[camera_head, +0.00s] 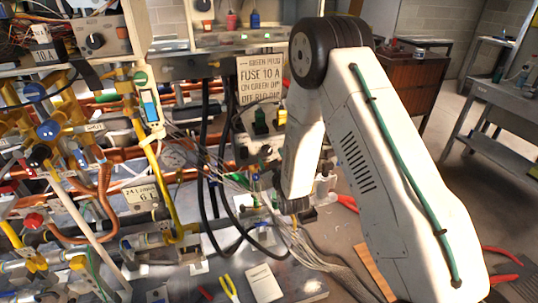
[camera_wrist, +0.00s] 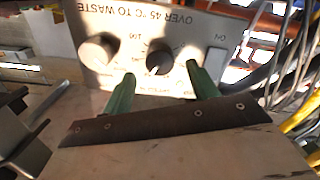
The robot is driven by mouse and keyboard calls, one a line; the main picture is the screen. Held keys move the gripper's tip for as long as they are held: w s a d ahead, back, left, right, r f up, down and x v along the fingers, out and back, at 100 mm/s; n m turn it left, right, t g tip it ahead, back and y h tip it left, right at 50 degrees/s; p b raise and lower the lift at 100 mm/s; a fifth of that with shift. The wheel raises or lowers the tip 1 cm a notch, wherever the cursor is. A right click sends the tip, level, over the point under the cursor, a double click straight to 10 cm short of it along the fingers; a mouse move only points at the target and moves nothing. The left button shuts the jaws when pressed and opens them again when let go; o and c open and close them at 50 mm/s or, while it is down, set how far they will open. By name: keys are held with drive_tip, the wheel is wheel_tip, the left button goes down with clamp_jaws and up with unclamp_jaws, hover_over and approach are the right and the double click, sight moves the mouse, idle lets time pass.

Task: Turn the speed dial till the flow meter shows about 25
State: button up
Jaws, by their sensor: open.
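In the wrist view, a pale panel (camera_wrist: 190,32) with upside-down lettering, "OVER 45 °C TO WASTE", carries a dark round knob (camera_wrist: 159,60) and a pale round knob (camera_wrist: 98,50). I cannot read which is the speed dial. My gripper (camera_wrist: 163,80) is open, its two green fingertips apart at the panel's edge, with the dark knob beyond the gap. Contact cannot be told. In the head view, a small plate (camera_head: 141,196) reads something like "24 l/min" with unclear figures below, and may be the flow meter. My arm hides the gripper's fingers there.
Black hoses (camera_head: 203,150) and loose pale wires (camera_head: 300,245) run close to my arm. A metal bench (camera_head: 500,95) is at right.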

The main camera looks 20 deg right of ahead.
drive_tip(key=shift+w, duration=1.65)
drive_tip(key=c, duration=1)
drive_tip(key=shift+m, duration=0.7)
drive_tip(key=o, duration=1)
approach(268, 152)
drive_tip(key=shift+w, duration=0.55)
